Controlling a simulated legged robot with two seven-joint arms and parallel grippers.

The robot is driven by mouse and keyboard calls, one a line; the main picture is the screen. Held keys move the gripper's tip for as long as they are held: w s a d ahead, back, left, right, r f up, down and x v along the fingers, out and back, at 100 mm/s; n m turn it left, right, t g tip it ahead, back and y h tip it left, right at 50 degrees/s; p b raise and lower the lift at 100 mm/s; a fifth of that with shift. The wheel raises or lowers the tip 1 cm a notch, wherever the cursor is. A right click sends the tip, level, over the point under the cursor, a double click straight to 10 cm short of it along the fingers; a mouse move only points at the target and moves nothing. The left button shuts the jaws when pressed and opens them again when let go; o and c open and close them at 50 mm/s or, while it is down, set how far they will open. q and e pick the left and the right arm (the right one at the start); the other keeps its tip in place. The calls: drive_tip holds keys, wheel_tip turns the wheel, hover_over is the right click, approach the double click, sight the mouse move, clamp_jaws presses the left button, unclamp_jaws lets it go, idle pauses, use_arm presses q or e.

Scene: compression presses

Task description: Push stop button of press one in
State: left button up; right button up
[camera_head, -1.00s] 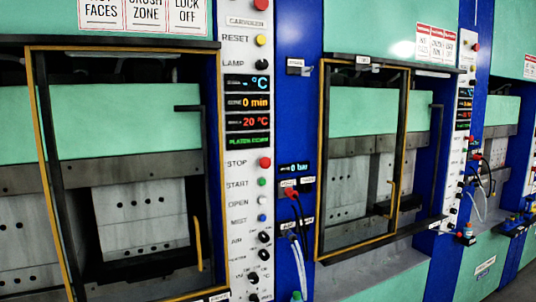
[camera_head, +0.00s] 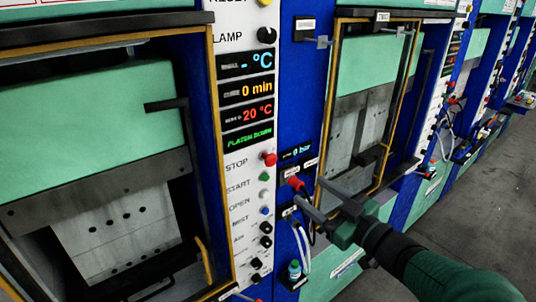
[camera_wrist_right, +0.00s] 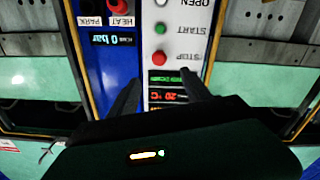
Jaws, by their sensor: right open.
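The red STOP button (camera_head: 269,159) sticks out of the white control panel (camera_head: 238,208) of the nearest press, beside the STOP label. It also shows in the right wrist view (camera_wrist_right: 158,58), where the panel appears upside down. My right gripper (camera_head: 312,193) reaches in from the lower right of the head view, to the right of and lower than the button in the picture. Its fingers are spread and empty. In the right wrist view, the fingers (camera_wrist_right: 158,88) show either side of the panel strip, with the button between their lines. I see no contact with the button. My left gripper is not in view.
Below STOP sit a green START button (camera_head: 265,177) and several more buttons and knobs. The display reads platen down (camera_head: 248,138). A second press (camera_head: 362,120) stands behind.

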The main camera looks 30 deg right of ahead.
drive_tip(key=p, duration=0.2)
approach(274, 162)
drive_tip(key=w+p, duration=0.1)
drive_tip(key=w, duration=0.5)
drive_tip(key=w+p, duration=0.1)
drive_tip(key=w, duration=0.2)
drive_tip(key=shift+a+f+p, duration=0.2)
drive_tip(key=shift+a+p, duration=0.1)
drive_tip(key=shift+a, duration=0.1)
drive_tip(key=shift+w+a, duration=0.1)
drive_tip(key=shift+w, duration=0.1)
drive_tip(key=shift+s+r, duration=0.2)
drive_tip(key=shift+s, duration=0.25)
drive_tip(key=shift+w+d+f, duration=0.2)
drive_tip(key=shift+w+d, duration=0.05)
drive_tip(key=shift+w, duration=0.05)
drive_tip(key=c, duration=0.9)
drive_tip(key=shift+a, duration=0.15)
clamp_jaws()
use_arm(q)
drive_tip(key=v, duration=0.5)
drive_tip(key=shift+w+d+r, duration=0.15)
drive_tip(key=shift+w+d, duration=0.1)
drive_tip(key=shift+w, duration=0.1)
use_arm(e)
drive_tip(key=shift+r, duration=0.1)
